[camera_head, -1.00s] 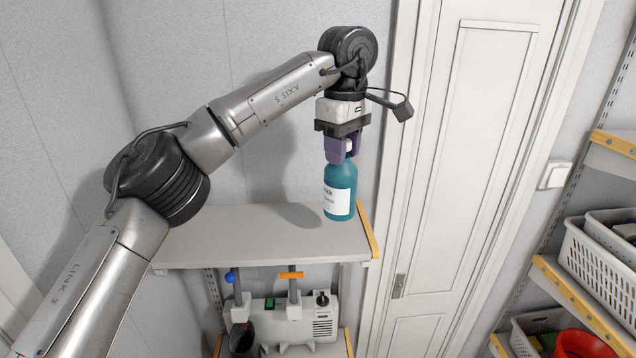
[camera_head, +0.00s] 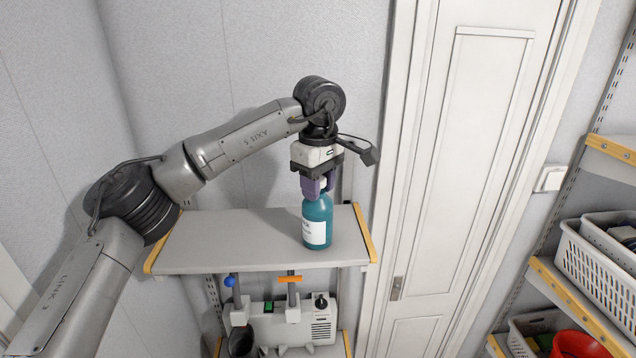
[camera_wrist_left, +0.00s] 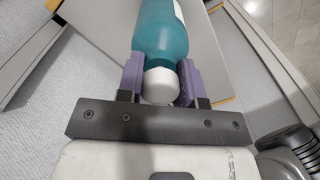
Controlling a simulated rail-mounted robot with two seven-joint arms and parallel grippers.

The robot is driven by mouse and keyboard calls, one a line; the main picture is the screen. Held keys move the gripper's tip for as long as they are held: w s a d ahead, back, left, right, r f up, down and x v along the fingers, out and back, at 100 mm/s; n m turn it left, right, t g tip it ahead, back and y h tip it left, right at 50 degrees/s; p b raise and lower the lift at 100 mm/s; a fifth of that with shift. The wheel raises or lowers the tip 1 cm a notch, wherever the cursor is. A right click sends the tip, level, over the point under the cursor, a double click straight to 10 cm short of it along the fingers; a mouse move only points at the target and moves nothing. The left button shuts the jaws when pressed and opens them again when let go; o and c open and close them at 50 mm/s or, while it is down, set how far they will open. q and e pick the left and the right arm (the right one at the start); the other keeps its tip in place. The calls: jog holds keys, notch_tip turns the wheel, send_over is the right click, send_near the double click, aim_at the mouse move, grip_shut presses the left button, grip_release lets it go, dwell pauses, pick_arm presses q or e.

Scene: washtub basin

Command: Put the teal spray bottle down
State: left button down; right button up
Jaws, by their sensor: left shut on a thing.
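The teal spray bottle (camera_head: 316,224), with a white label and white cap, is upright at the right part of the grey shelf (camera_head: 220,243) in the head view. My left gripper (camera_head: 317,188) points down and is shut on the bottle's top. In the left wrist view the purple fingers stand on both sides of the white cap (camera_wrist_left: 160,84), with the teal body (camera_wrist_left: 160,35) beyond. The bottle's base appears at or just above the shelf surface; I cannot tell whether it touches. My right gripper is not in view.
Yellow edge strips (camera_head: 364,232) bound the shelf's ends. The shelf is clear left of the bottle. A machine with a blue knob and an orange handle (camera_head: 288,279) stands below. A white door (camera_head: 470,160) is to the right, then shelves with white baskets (camera_head: 600,262).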

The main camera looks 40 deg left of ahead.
pick_arm(q)
jog(key=c, duration=1.2)
grip_release()
jog(key=shift+f, duration=0.15)
jog(key=o, duration=0.4)
